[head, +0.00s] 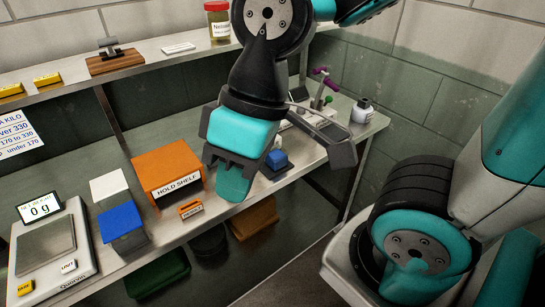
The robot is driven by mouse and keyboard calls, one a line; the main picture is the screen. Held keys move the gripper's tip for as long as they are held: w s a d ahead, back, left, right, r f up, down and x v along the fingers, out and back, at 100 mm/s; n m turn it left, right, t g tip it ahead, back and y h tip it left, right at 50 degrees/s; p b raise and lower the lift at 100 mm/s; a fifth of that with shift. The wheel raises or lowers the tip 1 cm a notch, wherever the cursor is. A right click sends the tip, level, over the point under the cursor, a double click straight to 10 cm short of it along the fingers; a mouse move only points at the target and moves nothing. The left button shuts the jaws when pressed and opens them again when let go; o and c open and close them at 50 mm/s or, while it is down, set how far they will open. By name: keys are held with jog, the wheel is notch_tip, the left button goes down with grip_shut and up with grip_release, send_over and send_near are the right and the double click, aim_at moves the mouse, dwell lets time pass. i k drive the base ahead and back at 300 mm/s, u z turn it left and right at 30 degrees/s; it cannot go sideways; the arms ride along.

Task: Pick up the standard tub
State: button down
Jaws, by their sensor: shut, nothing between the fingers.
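I cannot tell which thing in view is the standard tub; no tub label is readable. Below the bench's front edge are a dark green bin (160,276), a black bin (208,242) and an orange-brown bin (256,217), partly hidden by the bench or my gripper. My gripper (234,184) is above the right part of the bench, pointing down, shut and empty. It hides part of the bench behind it. A small blue item (277,160) shows just right of it.
The metal bench (120,160) holds a scale (46,245) reading 0 g, a blue block (122,222), a white block (109,185) and an orange hold shelf (168,172). A raised back shelf (150,58) carries a red-lidded jar (218,22). A small bottle (362,111) stands at right.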

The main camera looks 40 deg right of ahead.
aim_at(276, 158)
jog(key=u, duration=0.9)
jog(key=k, duration=0.7)
jog(key=z, duration=0.55)
jog(key=i, duration=1)
